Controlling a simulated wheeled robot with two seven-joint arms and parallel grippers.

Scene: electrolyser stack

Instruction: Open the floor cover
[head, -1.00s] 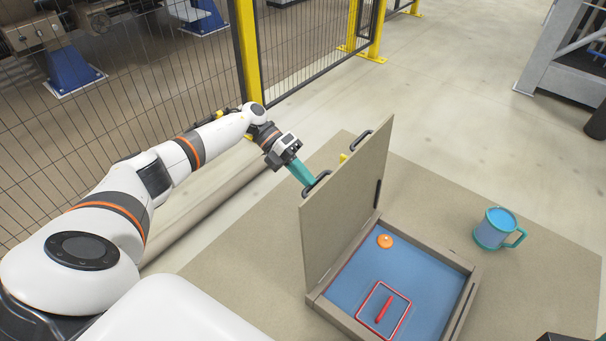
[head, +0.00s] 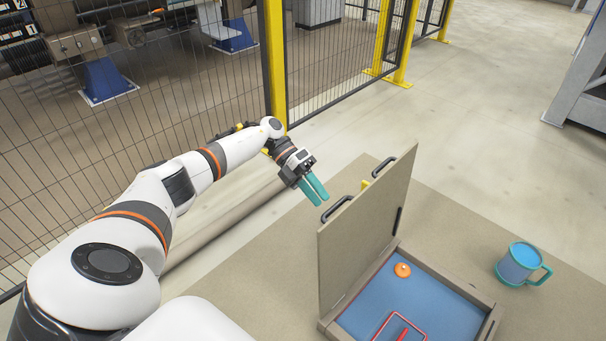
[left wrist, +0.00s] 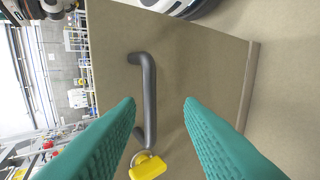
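The floor cover (head: 365,225) stands raised on its hinge side, leaning a little past upright, beside the open floor box (head: 475,291). Two dark handles show on its outer face; the nearer handle (head: 336,208) is close to my left gripper. My left gripper (head: 317,193), with teal fingers, is open and empty, just left of that handle and apart from it. In the left wrist view the handle (left wrist: 147,95) lies ahead between the spread fingers, with a yellow latch (left wrist: 147,166) below it. My right gripper is not in view.
Inside the box are a blue floor, an orange knob (head: 402,270) and a red frame with a red handle (head: 403,334). A blue mug (head: 520,263) stands to the right. A mesh fence with yellow posts (head: 273,65) runs behind my left arm.

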